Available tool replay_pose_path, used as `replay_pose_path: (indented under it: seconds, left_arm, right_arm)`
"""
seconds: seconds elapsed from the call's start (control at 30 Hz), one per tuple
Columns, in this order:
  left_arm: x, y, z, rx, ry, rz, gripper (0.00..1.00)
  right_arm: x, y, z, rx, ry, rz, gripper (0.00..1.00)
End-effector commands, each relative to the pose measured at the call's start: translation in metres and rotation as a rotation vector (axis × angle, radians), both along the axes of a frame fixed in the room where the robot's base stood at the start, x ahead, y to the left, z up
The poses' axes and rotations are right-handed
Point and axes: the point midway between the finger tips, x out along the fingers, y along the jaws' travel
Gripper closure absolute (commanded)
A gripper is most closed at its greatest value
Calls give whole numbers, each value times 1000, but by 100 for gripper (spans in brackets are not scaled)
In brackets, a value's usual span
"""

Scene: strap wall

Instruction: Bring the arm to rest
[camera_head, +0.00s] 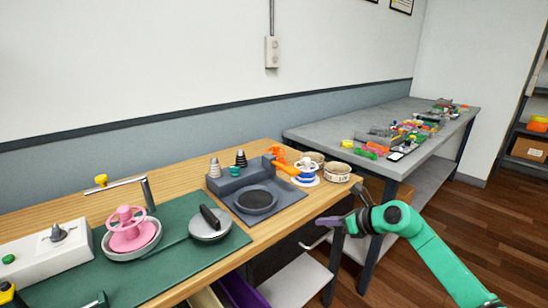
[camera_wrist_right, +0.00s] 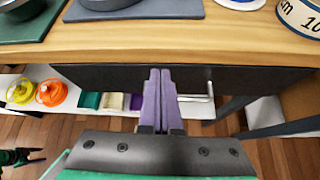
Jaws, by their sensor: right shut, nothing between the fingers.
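My right arm (camera_head: 432,254) is green and reaches in from the lower right of the head view. Its right gripper (camera_head: 325,221) has purple fingers and is held out in front of the wooden bench's right end, beside its front edge. In the right wrist view the two purple fingers (camera_wrist_right: 158,97) lie side by side with their tips together. The gripper is shut and empty. It points toward the bench front (camera_wrist_right: 230,85), below the wooden top. Whether the fingertips touch the bench cannot be told.
The wooden bench (camera_head: 265,232) bears a green mat (camera_head: 185,262), a pan with a pink part (camera_head: 128,232), a grey plate (camera_head: 285,195) and tape rolls (camera_head: 337,171). A grey table (camera_head: 345,127) with colourful small items stands behind right. Open floor (camera_head: 480,215) lies right of my arm.

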Motion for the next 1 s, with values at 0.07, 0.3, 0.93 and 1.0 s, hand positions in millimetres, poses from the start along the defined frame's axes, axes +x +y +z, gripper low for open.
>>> replay_pose_path:
  seconds: [0.07, 0.3, 0.93, 1.0]
  left_arm:
    - [1, 0, 0, 0, -2, 0, 34]
    - [1, 0, 0, 0, -2, 1, 34]
    - [0, 1, 0, 1, 0, 1, 34]
    - [0, 1, 0, 1, 0, 1, 34]
  right_arm:
    - [-6, 56, 26, 316, -78, -47, 100]
    - [-39, 6, 68, 1545, 37, -759, 100]
    - [-284, -42, -166, -1765, -741, 2277, 100]
    - [-309, -34, -172, -1635, -756, 2275, 100]
